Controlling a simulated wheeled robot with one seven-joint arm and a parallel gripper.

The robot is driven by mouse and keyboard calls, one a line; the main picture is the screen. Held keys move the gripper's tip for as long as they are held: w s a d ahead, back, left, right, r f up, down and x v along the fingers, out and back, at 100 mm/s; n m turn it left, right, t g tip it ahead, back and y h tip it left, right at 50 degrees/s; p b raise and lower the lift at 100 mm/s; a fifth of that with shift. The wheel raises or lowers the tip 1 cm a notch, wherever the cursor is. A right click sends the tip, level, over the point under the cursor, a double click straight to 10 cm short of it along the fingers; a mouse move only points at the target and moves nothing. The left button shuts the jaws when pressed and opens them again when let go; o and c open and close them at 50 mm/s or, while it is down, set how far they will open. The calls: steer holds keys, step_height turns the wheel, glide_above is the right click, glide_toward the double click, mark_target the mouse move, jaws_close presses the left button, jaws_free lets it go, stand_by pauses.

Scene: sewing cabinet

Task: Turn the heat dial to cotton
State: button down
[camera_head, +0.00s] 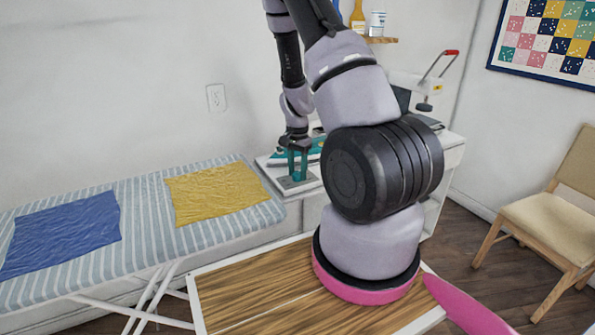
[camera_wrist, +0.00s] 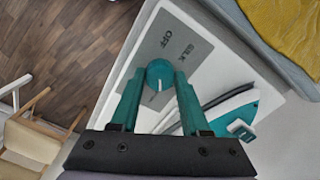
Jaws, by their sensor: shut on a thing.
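The heat dial (camera_wrist: 159,70) is a round teal knob on a grey panel (camera_wrist: 185,36) in the wrist view. A pale pointer line shows on its lower part, toward my wrist. The printed words OFF and SILK are readable beyond the dial; the cotton mark is not visible, and my fingers cover part of the panel. My gripper (camera_wrist: 158,78) has teal fingers on either side of the dial and is shut on it. In the head view my gripper (camera_head: 297,164) reaches down to the panel, and the dial is hidden there.
A teal and white iron (camera_wrist: 238,108) lies to the right of the dial in the wrist view, close to the right finger. A striped ironing board (camera_head: 145,200) with blue (camera_head: 62,235) and yellow (camera_head: 215,192) cloths stands left. A chair (camera_head: 550,215) is at right.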

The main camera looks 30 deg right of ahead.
mark_target(297, 173)
steer(key=shift+m, duration=0.5)
steer(key=shift+c, duration=1.9)
jaws_free()
steer(key=shift+r, duration=0.1)
step_height(297, 173, up, 11)
steer(key=shift+f, duration=0.2)
